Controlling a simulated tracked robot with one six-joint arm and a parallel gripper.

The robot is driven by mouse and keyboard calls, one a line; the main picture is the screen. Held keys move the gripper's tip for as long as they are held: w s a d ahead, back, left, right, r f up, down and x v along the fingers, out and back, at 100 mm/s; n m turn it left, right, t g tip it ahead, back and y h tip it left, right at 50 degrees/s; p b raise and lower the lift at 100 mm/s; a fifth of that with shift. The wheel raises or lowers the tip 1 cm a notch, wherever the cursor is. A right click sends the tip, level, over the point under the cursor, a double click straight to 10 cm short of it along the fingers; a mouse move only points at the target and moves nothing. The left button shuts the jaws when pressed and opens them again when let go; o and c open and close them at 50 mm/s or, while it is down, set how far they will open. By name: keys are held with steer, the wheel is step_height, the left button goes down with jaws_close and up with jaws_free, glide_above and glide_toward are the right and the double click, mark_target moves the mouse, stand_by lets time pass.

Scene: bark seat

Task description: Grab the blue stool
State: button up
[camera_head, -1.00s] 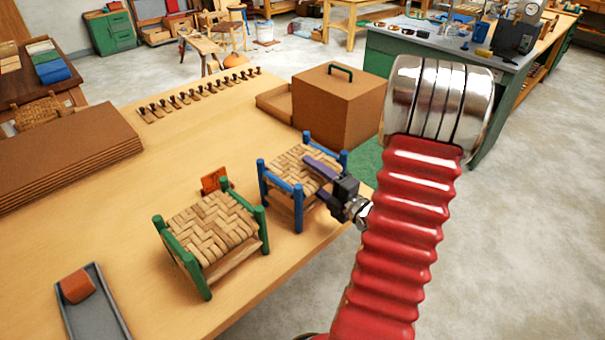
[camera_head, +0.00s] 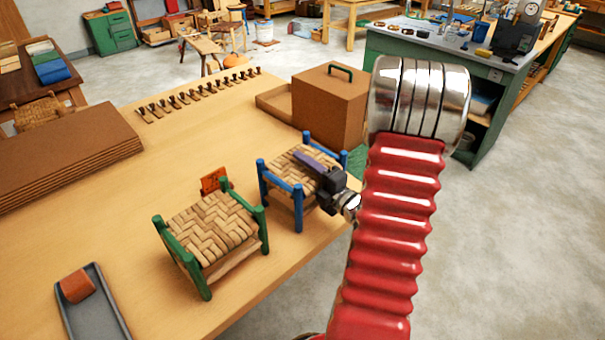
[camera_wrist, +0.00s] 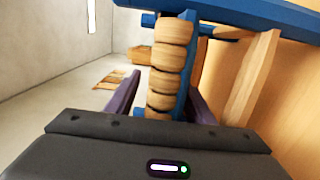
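The blue stool (camera_head: 297,188) stands upright on the workbench near its right edge, with blue posts and a woven seat. My gripper (camera_head: 310,162) reaches in from the right at seat height, its purple fingers at the stool's seat edge. In the wrist view the stool's woven seat edge (camera_wrist: 171,55) runs between the two fingers of my gripper (camera_wrist: 164,80), one on each side. The fingers are apart, with a gap showing at the left one. Contact on the right side is unclear. My gripper's body hides part of the stool's right side in the head view.
A brown box (camera_head: 327,108) with a green handle stands behind the blue stool. A grey tray (camera_head: 97,312) lies front left. Open floor lies right of the workbench (camera_head: 130,215).

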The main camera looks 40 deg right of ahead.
jaws_close()
stand_by(0.4)
steer(key=shift+r, duration=0.1)
steer(key=shift+r, duration=5)
